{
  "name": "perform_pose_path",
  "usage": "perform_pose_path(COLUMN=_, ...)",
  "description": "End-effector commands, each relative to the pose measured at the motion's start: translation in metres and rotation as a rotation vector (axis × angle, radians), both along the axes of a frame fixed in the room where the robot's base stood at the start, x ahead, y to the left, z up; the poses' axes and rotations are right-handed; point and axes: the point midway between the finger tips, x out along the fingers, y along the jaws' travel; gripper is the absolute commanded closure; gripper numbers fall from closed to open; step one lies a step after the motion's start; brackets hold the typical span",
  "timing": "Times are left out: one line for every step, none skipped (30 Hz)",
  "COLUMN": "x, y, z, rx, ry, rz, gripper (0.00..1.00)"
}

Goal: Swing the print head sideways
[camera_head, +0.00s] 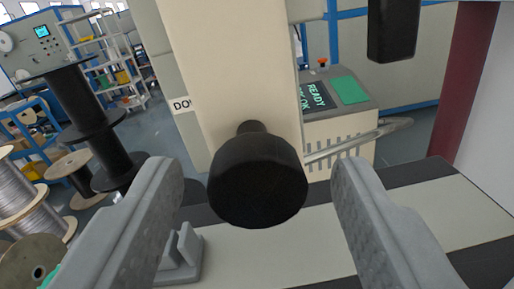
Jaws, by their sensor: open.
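A cream upright housing (225,60), which may be the print head, stands straight ahead in the head camera view. A black round knob (257,182) sticks out from its lower front toward me on a short neck. My gripper (262,185) is open, with one grey finger on each side of the knob. There are visible gaps between the knob and both fingers in the picture. I cannot tell how deep the knob sits between the fingertips. A partly hidden label starting "DO" (181,104) is at the housing's left edge.
Behind to the right is a machine with a screen reading "READY" (317,95) and a green panel (350,90). A black block (394,30) hangs at upper right. Black reels (85,120) and wire spools (25,205) stand left. A grey bracket (183,252) sits below the knob.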

Motion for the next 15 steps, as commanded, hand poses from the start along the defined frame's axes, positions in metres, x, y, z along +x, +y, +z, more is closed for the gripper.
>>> perform_pose_path(x=0.0025, y=-0.0002, z=-0.0005, rx=0.0, ry=0.001, rz=0.0, gripper=0.47)
perform_pose_path(x=0.0035, y=-0.0002, z=-0.0006, rx=0.0, ry=0.001, rz=0.0, gripper=0.47)
perform_pose_path(x=0.0044, y=-0.0004, z=-0.0007, rx=0.0, ry=0.001, rz=0.0, gripper=0.47)
perform_pose_path(x=0.0049, y=-0.0004, z=-0.0007, rx=0.0, ry=0.001, rz=0.0, gripper=0.47)
perform_pose_path(x=0.0052, y=-0.0004, z=-0.0006, rx=0.0, ry=0.001, rz=0.0, gripper=0.47)
perform_pose_path(x=0.0053, y=-0.0005, z=-0.0006, rx=0.0, ry=0.001, rz=0.0, gripper=0.47)
perform_pose_path(x=0.0054, y=-0.0004, z=-0.0006, rx=0.0, ry=0.001, rz=0.0, gripper=0.47)
perform_pose_path(x=0.0053, y=-0.0004, z=-0.0005, rx=0.0, ry=0.001, rz=0.0, gripper=0.47)
perform_pose_path(x=0.0052, y=-0.0004, z=-0.0005, rx=0.0, ry=0.001, rz=0.0, gripper=0.47)
perform_pose_path(x=0.0052, y=-0.0004, z=-0.0005, rx=0.0, ry=0.001, rz=0.0, gripper=0.47)
perform_pose_path(x=0.0052, y=-0.0004, z=-0.0005, rx=0.0, ry=0.001, rz=0.0, gripper=0.47)
perform_pose_path(x=0.0051, y=-0.0004, z=-0.0005, rx=0.0, ry=0.001, rz=0.0, gripper=0.51)
perform_pose_path(x=0.0051, y=-0.0004, z=-0.0005, rx=0.0, ry=0.001, rz=0.0, gripper=0.57)
perform_pose_path(x=0.0051, y=-0.0004, z=-0.0005, rx=0.0, ry=0.001, rz=0.0, gripper=0.62)
perform_pose_path(x=0.0051, y=-0.0003, z=-0.0005, rx=0.0, ry=0.001, rz=0.0, gripper=0.7)
